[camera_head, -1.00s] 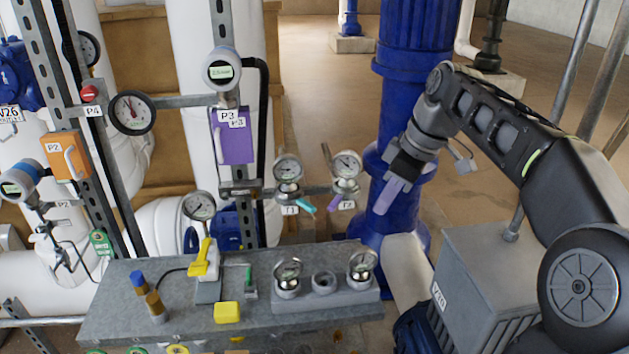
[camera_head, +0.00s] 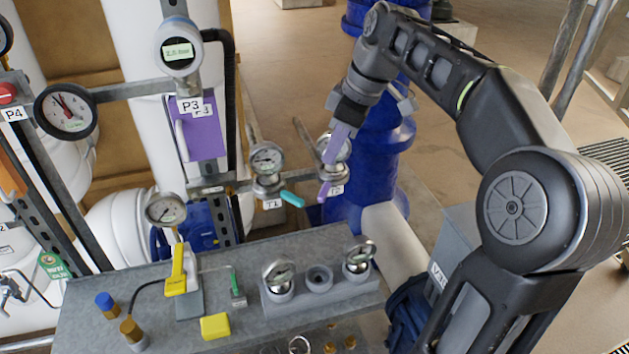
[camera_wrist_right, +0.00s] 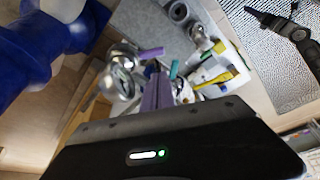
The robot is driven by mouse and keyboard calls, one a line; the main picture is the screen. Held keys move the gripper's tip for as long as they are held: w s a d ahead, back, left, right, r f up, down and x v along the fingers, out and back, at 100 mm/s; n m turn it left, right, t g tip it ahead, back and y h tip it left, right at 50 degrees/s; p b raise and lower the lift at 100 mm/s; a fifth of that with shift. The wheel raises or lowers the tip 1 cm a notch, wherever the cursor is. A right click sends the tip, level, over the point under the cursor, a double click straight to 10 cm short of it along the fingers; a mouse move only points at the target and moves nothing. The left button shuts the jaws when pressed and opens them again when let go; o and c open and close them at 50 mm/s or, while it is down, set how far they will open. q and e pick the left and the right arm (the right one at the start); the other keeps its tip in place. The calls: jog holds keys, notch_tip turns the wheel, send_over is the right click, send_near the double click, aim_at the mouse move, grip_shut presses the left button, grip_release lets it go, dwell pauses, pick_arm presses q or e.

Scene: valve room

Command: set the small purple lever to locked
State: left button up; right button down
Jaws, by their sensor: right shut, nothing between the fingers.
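The small purple lever (camera_head: 324,191) sticks out below the right-hand round gauge (camera_head: 335,148), by the T2 tag. It also shows in the right wrist view (camera_wrist_right: 151,53), just past my fingertips. My right gripper (camera_head: 333,160) has pale purple fingers, shut and empty. In the head view the fingers overlap the gauge, with their tips just above the lever; I cannot tell whether they touch it. A teal lever (camera_head: 291,198) is on the neighbouring gauge marked T1. My left gripper is not in view.
A grey bench (camera_head: 110,300) below carries a yellow-handled valve (camera_head: 177,270), a yellow block (camera_head: 215,326) and a grey holder with gauges (camera_head: 320,292). A purple P3 box (camera_head: 203,140) hangs left of the gauges. A thick blue pipe (camera_head: 385,150) stands close behind my right gripper.

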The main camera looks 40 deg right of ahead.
aim_at(325, 192)
jog(key=b+x, duration=0.2)
jog(key=x, duration=0.8)
jog(key=shift+w, duration=0.15)
